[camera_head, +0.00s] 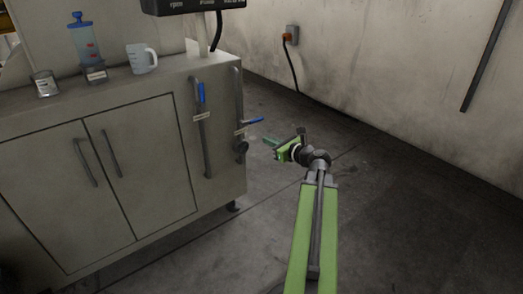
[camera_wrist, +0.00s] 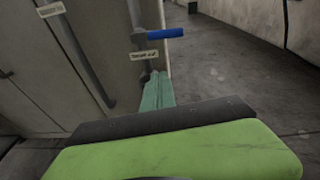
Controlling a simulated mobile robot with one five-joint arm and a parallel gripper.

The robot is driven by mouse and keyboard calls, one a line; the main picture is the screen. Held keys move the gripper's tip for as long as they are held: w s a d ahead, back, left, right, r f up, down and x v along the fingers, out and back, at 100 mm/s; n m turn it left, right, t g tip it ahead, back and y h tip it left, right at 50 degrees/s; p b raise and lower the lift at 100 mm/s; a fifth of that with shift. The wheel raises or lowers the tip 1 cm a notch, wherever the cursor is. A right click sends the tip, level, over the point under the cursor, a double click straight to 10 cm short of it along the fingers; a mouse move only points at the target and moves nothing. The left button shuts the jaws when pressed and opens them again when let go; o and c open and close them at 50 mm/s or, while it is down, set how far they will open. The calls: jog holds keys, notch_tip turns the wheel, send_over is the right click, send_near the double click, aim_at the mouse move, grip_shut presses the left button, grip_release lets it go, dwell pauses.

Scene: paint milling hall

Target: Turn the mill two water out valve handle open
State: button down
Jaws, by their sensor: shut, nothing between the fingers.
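Two blue valve handles sit on grey pipes at the right end of the cabinet. One blue handle (camera_head: 201,93) lies upright along the left pipe. The other blue handle (camera_head: 253,121) sticks out sideways to the right from the right pipe, across it; it also shows in the wrist view (camera_wrist: 165,33). A small tag (camera_wrist: 144,55) hangs just under this sideways handle, too small to read, so I cannot tell which is the mill two water out valve. My gripper (camera_head: 267,141) is shut and empty, a little below and right of the sideways handle, apart from it; its fingers show in the wrist view (camera_wrist: 158,88).
The grey cabinet (camera_head: 150,150) stands at the left, with a measuring jug (camera_head: 141,59), a blue-topped cylinder (camera_head: 84,42) and a small jar (camera_head: 45,84) on top. A wall socket with a cable (camera_head: 291,36) is behind. The floor (camera_head: 400,200) at the right is clear.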

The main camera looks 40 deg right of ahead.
jog(key=w+d+f+m+b, duration=0.1)
jog(key=w+d+f+b, duration=0.15)
jog(key=w, duration=0.65)
jog(key=shift+h, duration=0.3)
jog(key=r+p, duration=0.2)
jog(key=s+r+p, duration=0.1)
jog(key=r+p, duration=0.1)
jog(key=p, duration=0.1)
jog(key=shift+s+d+r, duration=0.1)
jog(key=shift+d+r, duration=0.1)
jog(key=shift+r, duration=0.1)
jog(key=shift+a, duration=0.1)
